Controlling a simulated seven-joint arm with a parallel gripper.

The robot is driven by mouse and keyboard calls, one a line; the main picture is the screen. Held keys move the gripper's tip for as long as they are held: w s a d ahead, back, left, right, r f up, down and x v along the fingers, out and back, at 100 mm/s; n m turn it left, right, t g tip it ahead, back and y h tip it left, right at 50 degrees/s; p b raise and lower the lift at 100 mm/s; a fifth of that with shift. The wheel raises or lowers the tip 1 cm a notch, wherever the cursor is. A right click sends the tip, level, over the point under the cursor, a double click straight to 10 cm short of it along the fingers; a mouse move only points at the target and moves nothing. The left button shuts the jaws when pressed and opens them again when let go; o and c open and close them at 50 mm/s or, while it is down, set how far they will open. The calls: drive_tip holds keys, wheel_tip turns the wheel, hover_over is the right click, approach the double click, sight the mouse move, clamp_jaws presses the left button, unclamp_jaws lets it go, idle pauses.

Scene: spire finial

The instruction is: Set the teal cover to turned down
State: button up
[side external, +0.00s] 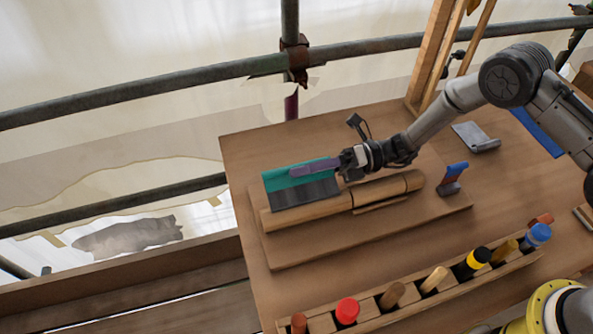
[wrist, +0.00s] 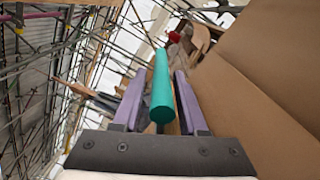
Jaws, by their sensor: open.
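The teal cover (side external: 280,179) stands raised on the wooden board, its teal strip running along the top of a dark grey panel (side external: 306,193). My gripper (side external: 293,171) reaches in from the right, with its purple finger across the teal strip. In the wrist view, the round-ended teal bar (wrist: 162,95) lies between the two purple fingers of my gripper (wrist: 157,88). The fingers are open, with a visible gap on the right side; contact on the left side cannot be told. The far part of the cover is hidden in the side view by my finger.
A wooden roller (side external: 385,190) lies beside the panel on the raised board (side external: 330,240). A blue-and-red piece (side external: 452,178) stands to its right. A rack (side external: 400,310) of several coloured-ended pegs runs along the front. A grey metal bracket (side external: 475,137) lies behind. Scaffold tubes (side external: 150,88) stand beyond the table.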

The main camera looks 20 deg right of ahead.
drive_tip(key=d, duration=1.2)
drive_tip(key=shift+d+r, duration=0.1)
drive_tip(key=shift+d, duration=0.15)
